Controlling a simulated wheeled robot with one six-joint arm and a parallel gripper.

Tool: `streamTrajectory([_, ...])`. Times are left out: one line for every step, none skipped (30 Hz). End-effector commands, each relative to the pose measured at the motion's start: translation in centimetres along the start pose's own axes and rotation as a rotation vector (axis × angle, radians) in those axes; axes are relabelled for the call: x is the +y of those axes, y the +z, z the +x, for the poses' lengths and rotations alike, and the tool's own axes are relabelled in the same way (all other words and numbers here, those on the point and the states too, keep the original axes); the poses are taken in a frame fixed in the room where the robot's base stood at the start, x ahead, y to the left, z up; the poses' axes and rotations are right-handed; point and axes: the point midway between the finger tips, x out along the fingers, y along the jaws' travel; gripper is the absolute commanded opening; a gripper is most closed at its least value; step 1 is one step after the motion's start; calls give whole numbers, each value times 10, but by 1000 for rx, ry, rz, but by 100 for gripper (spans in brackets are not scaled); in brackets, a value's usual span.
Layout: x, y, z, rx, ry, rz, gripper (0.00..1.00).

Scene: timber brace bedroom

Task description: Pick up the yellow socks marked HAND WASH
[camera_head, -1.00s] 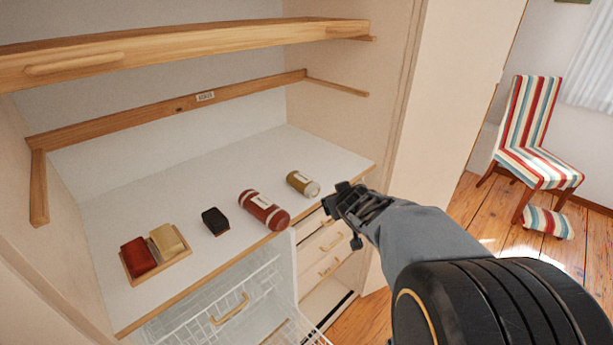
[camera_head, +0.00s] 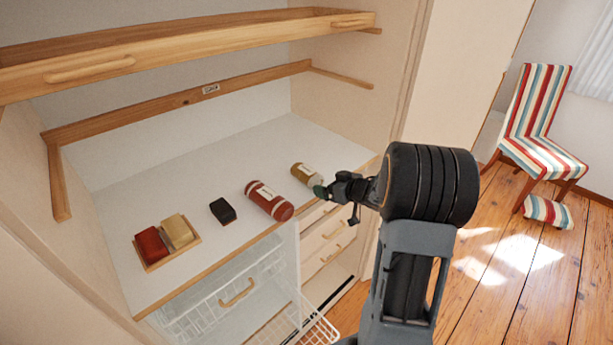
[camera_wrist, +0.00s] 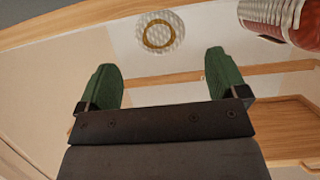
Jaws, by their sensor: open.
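A mustard-yellow roll with a pale label band (camera_head: 307,175) lies on the white shelf near its front right edge. The writing on its label is too small to read. In the wrist view a pale round end with a gold ring (camera_wrist: 160,33), seemingly this roll's, shows ahead between my fingers. My gripper (camera_head: 322,190) is just in front of the roll's near end. In the wrist view its two green fingertips (camera_wrist: 165,77) are wide apart with nothing between them. A folded yellow piece (camera_head: 177,230) lies in a wooden tray further left.
A red labelled roll (camera_head: 268,200) lies left of the yellow one, also at the wrist view's top right (camera_wrist: 285,18). A black block (camera_head: 222,211) and a red folded piece (camera_head: 151,245) lie further left. A wire basket (camera_head: 225,290) stands out below. A wooden rail (camera_head: 200,45) hangs above.

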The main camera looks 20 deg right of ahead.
Motion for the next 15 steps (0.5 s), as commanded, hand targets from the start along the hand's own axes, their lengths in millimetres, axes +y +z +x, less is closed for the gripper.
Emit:
streamTrajectory([0,0,5,0,-2,-1,91])
streamTrajectory([0,0,7,0,-1,-1,91])
streamTrajectory([0,0,10,0,-1,-1,91])
streamTrajectory([0,0,11,0,0,-1,91])
streamTrajectory([0,0,12,-1,0,0,91])
streamTrajectory([0,0,14,-1,0,0,91])
streamTrajectory([0,0,15,-1,0,0,91])
streamTrajectory([-1,0,17,-1,0,1,91])
streamTrajectory([0,0,21,-1,-1,0,91])
streamTrajectory([-1,0,25,-2,-1,0,91])
streamTrajectory([-1,0,30,-2,-2,1,91])
streamTrajectory([-1,0,36,-2,-3,-1,91])
streamTrajectory([-1,0,40,-2,-3,0,91])
streamTrajectory([-1,0,44,-1,-2,1,91])
streamTrajectory([-1,1,49,-1,-2,0,91])
